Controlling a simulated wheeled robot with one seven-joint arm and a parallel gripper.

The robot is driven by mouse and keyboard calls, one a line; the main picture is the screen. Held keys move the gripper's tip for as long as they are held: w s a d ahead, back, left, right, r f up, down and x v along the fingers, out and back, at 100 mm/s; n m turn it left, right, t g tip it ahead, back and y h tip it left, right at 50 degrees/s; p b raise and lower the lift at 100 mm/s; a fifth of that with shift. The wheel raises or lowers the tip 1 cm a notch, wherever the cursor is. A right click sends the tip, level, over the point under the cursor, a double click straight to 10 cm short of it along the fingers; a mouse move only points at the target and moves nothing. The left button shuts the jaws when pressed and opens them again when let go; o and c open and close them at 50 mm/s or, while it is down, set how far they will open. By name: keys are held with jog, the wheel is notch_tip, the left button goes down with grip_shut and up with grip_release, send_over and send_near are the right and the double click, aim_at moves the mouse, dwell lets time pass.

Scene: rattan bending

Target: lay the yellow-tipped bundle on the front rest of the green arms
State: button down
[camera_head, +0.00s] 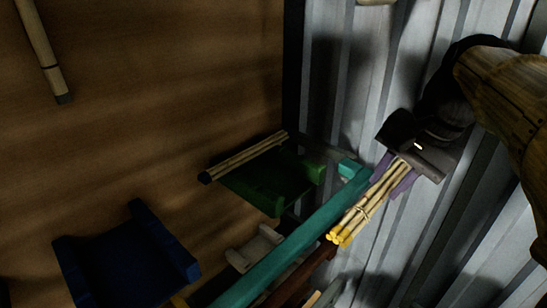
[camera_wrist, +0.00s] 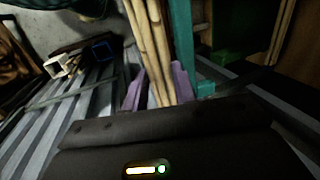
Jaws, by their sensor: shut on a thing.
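My gripper (camera_head: 391,176), with purple fingers, is shut on the yellow-tipped bundle (camera_head: 362,209) of tied canes at the right of the head view. The yellow ends point down and left, beside the teal bar. In the wrist view the bundle (camera_wrist: 151,45) runs up and away between the purple fingers (camera_wrist: 158,85); its tips are out of sight. The dark green arms (camera_head: 262,185) are left of the bundle, across the teal bar and apart from it. A dark-tipped bundle (camera_head: 245,156) lies along their upper edge. Shadow hides which rest is the front one.
The teal bar (camera_head: 300,241) runs diagonally between my gripper and the green arms. Dark blue arms (camera_head: 124,258) stand lower left, and a small beige rest (camera_head: 256,246) is below the green arms. Another cane piece (camera_head: 42,48) is at upper left. Grey corrugated metal is behind my gripper.

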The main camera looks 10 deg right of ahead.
jog(key=shift+s, duration=0.1)
jog(key=w+a+f+p, duration=0.1)
jog(key=w+a+p, duration=0.2)
jog(key=w+a, duration=0.2)
jog(key=w+a+f+p, duration=0.2)
jog(key=w+a+p, duration=0.2)
jog(key=w, duration=0.7)
jog(key=a, duration=0.2)
jog(key=shift+a, duration=0.3)
jog(key=shift+f+p, duration=0.15)
jog(key=shift+p, duration=0.15)
